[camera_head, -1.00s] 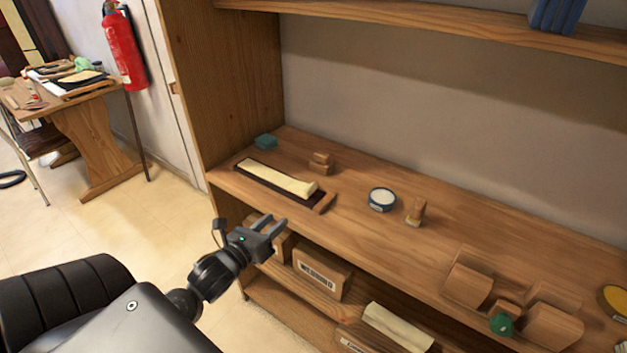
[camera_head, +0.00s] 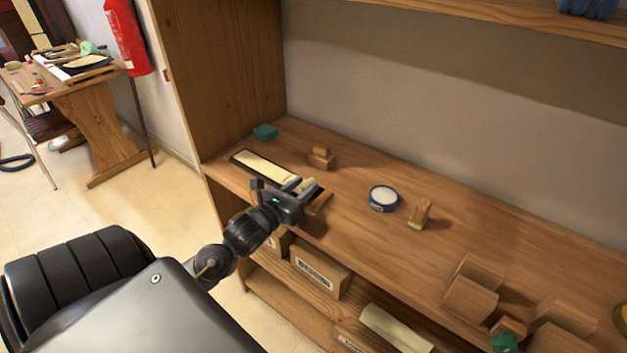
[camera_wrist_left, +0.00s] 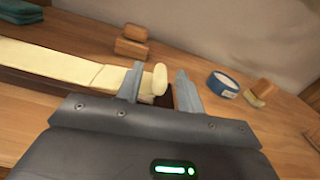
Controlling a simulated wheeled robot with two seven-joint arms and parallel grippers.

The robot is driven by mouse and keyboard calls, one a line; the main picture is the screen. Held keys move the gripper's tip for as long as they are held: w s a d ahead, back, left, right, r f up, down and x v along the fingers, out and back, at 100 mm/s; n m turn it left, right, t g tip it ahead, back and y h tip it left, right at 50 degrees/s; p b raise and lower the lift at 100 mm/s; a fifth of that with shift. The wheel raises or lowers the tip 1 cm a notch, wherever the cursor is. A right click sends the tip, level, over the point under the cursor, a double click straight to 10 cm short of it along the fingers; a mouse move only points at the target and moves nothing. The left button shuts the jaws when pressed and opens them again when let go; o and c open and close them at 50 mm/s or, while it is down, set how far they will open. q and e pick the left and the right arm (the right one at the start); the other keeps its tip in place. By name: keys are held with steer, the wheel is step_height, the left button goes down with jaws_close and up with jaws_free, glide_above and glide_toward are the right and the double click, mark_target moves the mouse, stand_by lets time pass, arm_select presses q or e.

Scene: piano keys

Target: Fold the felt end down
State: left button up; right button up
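A cream felt strip (camera_head: 262,168) lies along a dark, wood-ended board (camera_head: 239,161) on the shelf's left part. It also shows in the left wrist view (camera_wrist_left: 50,62), running in from the left. My left gripper (camera_head: 308,186) is over the strip's right end and hides part of it in the head view. In the wrist view its two fingers (camera_wrist_left: 160,88) stand apart, with a rounded cream end piece (camera_wrist_left: 159,79) standing up between them. The left finger overlaps the strip in the picture; I cannot tell if it touches. My right gripper is not in view.
Small wooden blocks (camera_head: 321,157) and a teal block (camera_head: 265,132) lie behind the board. Larger wooden blocks (camera_head: 470,299) are farther right. The shelf between is clear.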

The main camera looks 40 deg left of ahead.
mark_target(314, 177)
arm_select(q)
steer(key=w, duration=0.3)
steer(key=shift+w, duration=0.6)
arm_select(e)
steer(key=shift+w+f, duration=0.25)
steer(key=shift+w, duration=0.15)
arm_select(q)
jaws_close()
